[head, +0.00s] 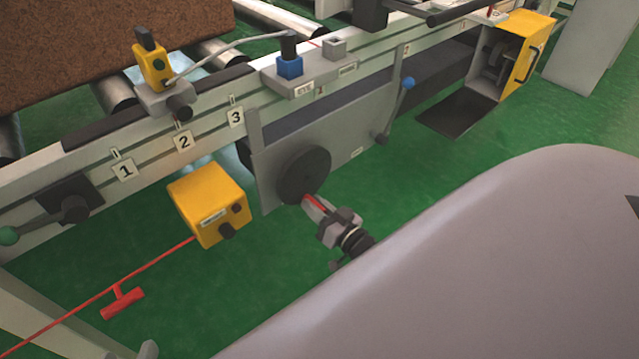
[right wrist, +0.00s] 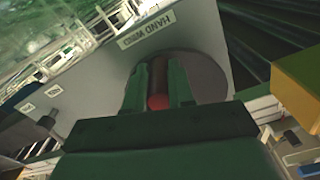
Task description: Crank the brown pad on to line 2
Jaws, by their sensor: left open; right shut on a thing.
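The brown pad (head: 105,45) lies on the rollers at the top left of the head view, its far parts cut off by the frame. Number plates 1 (head: 124,170), 2 (head: 184,141) and 3 (head: 236,117) sit along the grey rail. A dark hand wheel (head: 303,172) is on the grey panel below the rail. My right gripper (head: 317,207) is shut on the wheel's red crank handle, which also shows between the fingers in the right wrist view (right wrist: 158,102). The panel there carries a "HAND WIND" label (right wrist: 147,30).
A yellow box (head: 208,203) hangs left of the wheel, with a red cord and red T-handle (head: 122,302). A yellow switch box (head: 153,64) stands on the rail. Green floor shows below.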

